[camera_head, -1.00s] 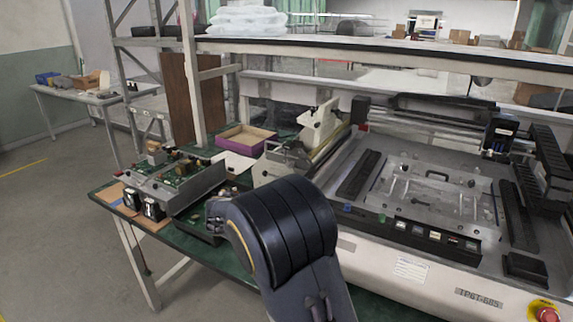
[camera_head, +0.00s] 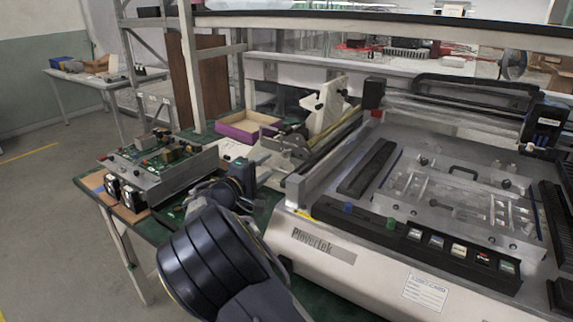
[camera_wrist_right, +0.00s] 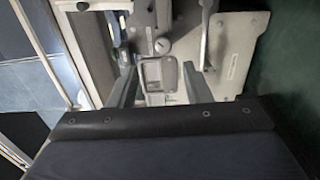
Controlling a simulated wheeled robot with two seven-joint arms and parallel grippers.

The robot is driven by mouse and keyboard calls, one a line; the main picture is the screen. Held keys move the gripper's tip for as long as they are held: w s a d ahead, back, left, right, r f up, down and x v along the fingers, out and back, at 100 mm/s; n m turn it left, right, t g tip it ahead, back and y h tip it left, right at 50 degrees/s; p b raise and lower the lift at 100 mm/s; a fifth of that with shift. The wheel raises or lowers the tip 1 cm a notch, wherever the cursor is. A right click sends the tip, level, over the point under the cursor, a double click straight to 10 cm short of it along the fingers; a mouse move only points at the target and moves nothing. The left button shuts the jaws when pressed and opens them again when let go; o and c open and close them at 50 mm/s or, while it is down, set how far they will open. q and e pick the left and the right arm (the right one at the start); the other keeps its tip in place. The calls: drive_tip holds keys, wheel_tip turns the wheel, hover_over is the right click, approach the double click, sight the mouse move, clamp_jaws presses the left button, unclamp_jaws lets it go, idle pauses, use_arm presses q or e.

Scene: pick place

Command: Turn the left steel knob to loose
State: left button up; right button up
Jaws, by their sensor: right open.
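My right arm comes in from the bottom of the head view, and its gripper (camera_head: 250,178) is beside the pale bench device (camera_head: 325,108) with steel plates, partly hidden by the wrist. In the right wrist view the two fingers of this gripper (camera_wrist_right: 160,84) are apart with nothing held between them. A small round steel knob-like part (camera_wrist_right: 162,46) shows just beyond the fingertips, on the grey metal device, apart from them. I cannot tell for sure whether it is the left steel knob, nor its setting. My left gripper is not in view.
The large white machine (camera_head: 325,248) fills the right side. A circuit-board fixture (camera_head: 160,165) stands left on the green table, with a purple-edged box (camera_head: 247,127) behind it. Black blocks (camera_head: 128,196) sit at the table's left edge. Open floor lies left.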

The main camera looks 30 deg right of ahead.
sight(284, 155)
drive_tip(key=x, duration=0.8)
drive_tip(key=shift+d+f, duration=0.1)
drive_tip(key=shift+f, duration=0.15)
drive_tip(key=c, duration=0.9)
drive_tip(key=n+p, duration=0.3)
drive_tip(key=n, duration=0.1)
drive_tip(key=shift+r, duration=0.2)
drive_tip(key=shift+c, duration=0.2)
drive_tip(key=shift+f+n+p, duration=0.2)
drive_tip(key=shift+n+p, duration=0.15)
drive_tip(key=shift+n, duration=0.55)
drive_tip(key=o, duration=0.9)
